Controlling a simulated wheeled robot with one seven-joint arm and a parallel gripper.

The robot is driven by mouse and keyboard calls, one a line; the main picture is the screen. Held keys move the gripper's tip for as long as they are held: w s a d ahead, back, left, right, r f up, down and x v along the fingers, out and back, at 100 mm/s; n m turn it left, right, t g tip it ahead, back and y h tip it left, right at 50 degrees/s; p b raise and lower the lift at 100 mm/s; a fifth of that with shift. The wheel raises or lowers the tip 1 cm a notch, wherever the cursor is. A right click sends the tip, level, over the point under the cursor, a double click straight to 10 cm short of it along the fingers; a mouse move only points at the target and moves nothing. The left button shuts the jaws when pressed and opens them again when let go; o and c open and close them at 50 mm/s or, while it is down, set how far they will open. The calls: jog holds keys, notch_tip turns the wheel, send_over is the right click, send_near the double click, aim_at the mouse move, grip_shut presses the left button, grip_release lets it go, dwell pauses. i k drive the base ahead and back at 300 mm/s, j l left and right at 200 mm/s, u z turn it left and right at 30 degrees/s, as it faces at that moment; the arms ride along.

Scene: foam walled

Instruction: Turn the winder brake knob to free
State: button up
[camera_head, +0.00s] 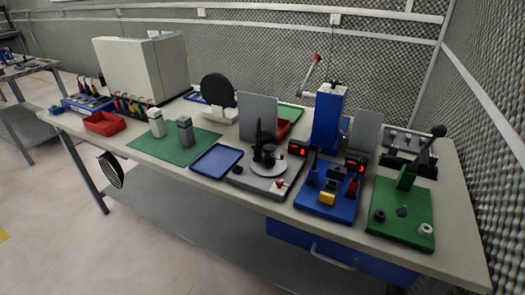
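A grey-based device (247,182) stands near the front edge of the bench, right of centre. It carries a round light plate (268,168) with a black upright part (262,145) over it. A small red knob (281,184) sits on its front right corner, and a small black knob (237,170) is near its left front. No label is readable, so I cannot tell for sure which one is the winder brake knob or how it is set. My gripper does not show.
A blue tray (217,161) lies left of the device. A blue-based fixture (330,205) with red displays stands close on its right. Further right is a green-based lever fixture (402,229). A grey panel (257,115) stands behind. Floor in front of the bench is clear.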

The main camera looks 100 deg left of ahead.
aim_at(280, 183)
jog(key=u, duration=2.4)
